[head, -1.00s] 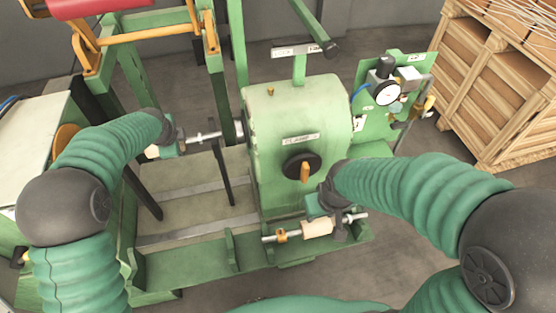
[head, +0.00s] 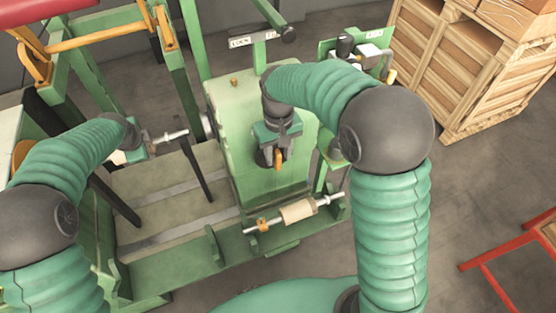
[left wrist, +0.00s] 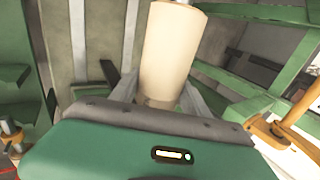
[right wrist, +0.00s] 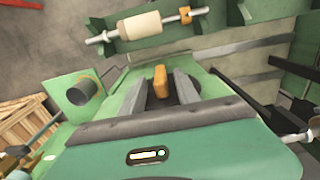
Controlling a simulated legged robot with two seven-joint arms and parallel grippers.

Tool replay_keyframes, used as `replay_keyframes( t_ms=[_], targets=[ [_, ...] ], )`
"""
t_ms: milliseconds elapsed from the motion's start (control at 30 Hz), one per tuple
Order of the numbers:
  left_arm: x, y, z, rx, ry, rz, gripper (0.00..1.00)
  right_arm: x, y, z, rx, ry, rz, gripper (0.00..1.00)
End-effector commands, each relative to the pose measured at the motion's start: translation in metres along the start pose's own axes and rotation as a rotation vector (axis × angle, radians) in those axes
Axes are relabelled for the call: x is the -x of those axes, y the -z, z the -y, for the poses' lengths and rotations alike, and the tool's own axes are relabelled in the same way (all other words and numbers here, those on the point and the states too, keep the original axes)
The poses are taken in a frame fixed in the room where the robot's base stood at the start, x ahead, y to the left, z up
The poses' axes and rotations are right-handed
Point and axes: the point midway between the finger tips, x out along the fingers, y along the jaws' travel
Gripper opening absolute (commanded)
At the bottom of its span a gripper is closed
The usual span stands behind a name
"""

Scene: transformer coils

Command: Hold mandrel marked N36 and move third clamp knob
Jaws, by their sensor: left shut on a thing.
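My left gripper (head: 136,150) is shut on a cream cylindrical mandrel (left wrist: 172,50), which stands up between the fingers in the left wrist view. It sits on a metal rod at the left of the green machine; no N36 marking is legible. My right gripper (head: 273,152) is at the front of the machine housing, over the black dial with an orange knob (right wrist: 160,80). In the right wrist view its fingers are apart on either side of the knob, with visible gaps. The knob's lower end (head: 279,162) shows below the gripper in the head view.
A second cream mandrel (head: 298,211) lies on a rod with an orange clamp (head: 263,224) at the machine's front edge. Dark upright bars (head: 197,170) stand in the machine bed. Wooden crates (head: 460,70) stand at the right, and a red frame (head: 485,262) lower right.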

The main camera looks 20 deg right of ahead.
Motion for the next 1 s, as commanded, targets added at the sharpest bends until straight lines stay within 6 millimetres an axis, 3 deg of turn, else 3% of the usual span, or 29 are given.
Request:
replay_keyframes(
  t_ms=[200, 467, 800, 1000],
  targets=[
    [0.001, -0.001, 0.002, -0.001, 0.004, 0.001, 0.00, -0.032, 0.000, 0.000, 0.000, 0.000, 0.000, 0.38],
    [0.001, -0.001, 0.002, -0.001, 0.004, 0.001, 0.00, -0.035, 0.000, 0.000, 0.000, 0.000, -0.002, 0.38],
    [0.001, -0.001, 0.002, -0.001, 0.004, 0.001, 0.00, -0.035, 0.000, 0.000, 0.000, 0.000, -0.002, 0.00],
    [0.001, -0.001, 0.002, -0.001, 0.004, 0.002, 0.00, -0.035, 0.000, -0.001, 0.000, -0.001, -0.002, 0.00]
  ],
)
